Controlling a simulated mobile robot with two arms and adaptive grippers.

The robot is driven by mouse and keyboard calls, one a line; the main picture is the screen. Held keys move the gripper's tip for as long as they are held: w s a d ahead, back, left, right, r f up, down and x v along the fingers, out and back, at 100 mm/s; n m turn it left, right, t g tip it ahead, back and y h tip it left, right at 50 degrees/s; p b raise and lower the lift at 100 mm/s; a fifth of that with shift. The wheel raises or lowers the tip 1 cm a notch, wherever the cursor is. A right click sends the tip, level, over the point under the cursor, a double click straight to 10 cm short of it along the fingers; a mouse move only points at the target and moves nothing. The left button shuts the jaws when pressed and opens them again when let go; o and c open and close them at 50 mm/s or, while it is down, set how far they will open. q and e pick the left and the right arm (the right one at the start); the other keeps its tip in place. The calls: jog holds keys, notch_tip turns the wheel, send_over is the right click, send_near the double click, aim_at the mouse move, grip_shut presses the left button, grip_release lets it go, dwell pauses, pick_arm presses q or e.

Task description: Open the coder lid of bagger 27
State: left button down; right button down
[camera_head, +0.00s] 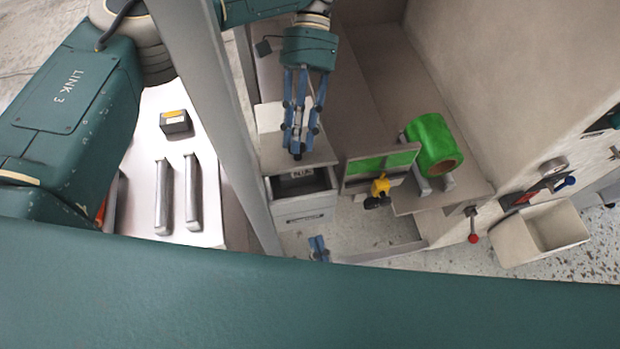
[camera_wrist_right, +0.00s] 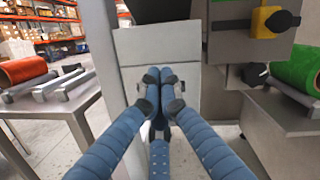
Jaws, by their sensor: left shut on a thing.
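The coder is a grey box (camera_head: 305,208) at the centre of the head view; its pale front (camera_wrist_right: 195,65) also shows in the right wrist view. Its grey lid (camera_head: 322,153) is raised at the front, with a dark opening and a small label below it. The hinge side is hard to see. My left gripper (camera_head: 298,150) comes down from above, shut at the lid's front part; the held part is hidden by the fingers. My right gripper (camera_head: 319,250) is low in front of the box; in its wrist view the fingertips (camera_wrist_right: 157,82) meet with nothing visible between them.
Right of the coder are a green film roll (camera_head: 433,145), a yellow clamp-like part (camera_head: 380,187) and a red-knobbed lever (camera_head: 473,238). A pale bin (camera_head: 510,242) is at far right. A grey post (camera_head: 215,110) stands left, beside a white table (camera_head: 142,125) with bars.

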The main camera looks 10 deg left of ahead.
aim_at(312, 197)
pick_arm(q)
jog(key=shift+r, duration=0.1)
pick_arm(e)
notch_tip(312, 197, up, 6)
jog(key=m+t+h, duration=0.1)
jog(key=m+t, duration=0.1)
jog(key=m, duration=0.4)
jog(key=x, duration=0.8)
jog(key=shift+w+r, duration=0.3)
jog(key=shift+w+a+r, duration=0.1)
jog(key=shift+w+r, duration=0.2)
jog(key=shift+r, duration=0.25)
jog(key=shift+w+r, duration=0.25)
jog(key=shift+r, duration=0.25)
jog(key=shift+w+a+r, duration=0.1)
jog(key=shift+w+r, duration=0.15)
jog(key=shift+r, duration=0.35)
